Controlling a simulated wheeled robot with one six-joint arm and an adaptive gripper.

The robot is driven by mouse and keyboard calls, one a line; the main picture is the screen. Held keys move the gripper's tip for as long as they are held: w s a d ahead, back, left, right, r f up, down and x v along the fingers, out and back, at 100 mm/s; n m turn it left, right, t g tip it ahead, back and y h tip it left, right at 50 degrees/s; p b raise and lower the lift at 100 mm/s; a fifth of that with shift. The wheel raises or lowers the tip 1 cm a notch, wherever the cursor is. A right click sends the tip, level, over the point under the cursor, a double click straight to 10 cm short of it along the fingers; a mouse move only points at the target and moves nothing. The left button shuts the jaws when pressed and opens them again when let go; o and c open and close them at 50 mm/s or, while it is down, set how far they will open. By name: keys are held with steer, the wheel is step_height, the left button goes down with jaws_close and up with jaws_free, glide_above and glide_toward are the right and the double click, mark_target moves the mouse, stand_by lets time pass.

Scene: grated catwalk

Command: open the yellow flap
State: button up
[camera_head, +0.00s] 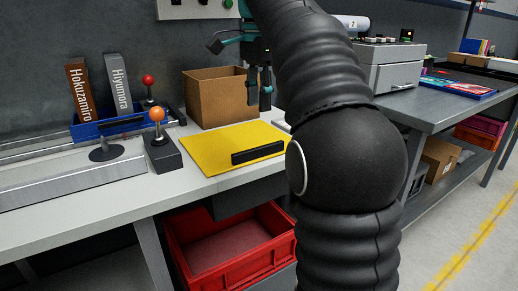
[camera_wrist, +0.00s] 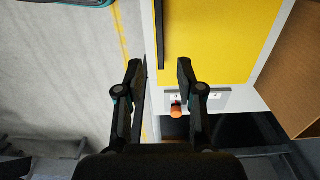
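The yellow flap (camera_head: 222,142) lies flat and closed in the bench top. A black bar handle (camera_head: 258,153) runs along its front edge. My gripper (camera_head: 259,102) hangs above the flap, in front of the cardboard box in the head view, with its fingers pointing down. In the wrist view the two fingers (camera_wrist: 160,72) are spread apart with nothing between them. There the yellow flap (camera_wrist: 220,40) fills the upper right, and the handle (camera_wrist: 159,35) shows just beyond the fingertips, apart from them. My arm hides the bench to the right of the flap.
A cardboard box (camera_head: 213,98) stands behind the flap. A joystick with an orange ball (camera_head: 157,115) stands to its left, near a blue tray (camera_head: 90,131) holding labelled binders. A red crate (camera_head: 200,255) sits below the bench. A grey machine (camera_head: 388,75) is at the right.

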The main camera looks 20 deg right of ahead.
mark_target(259, 145)
step_height(259, 145, down, 12)
steer(key=b, duration=0.3)
steer(key=shift+r, duration=0.2)
steer(key=shift+c, duration=0.2)
jaws_close()
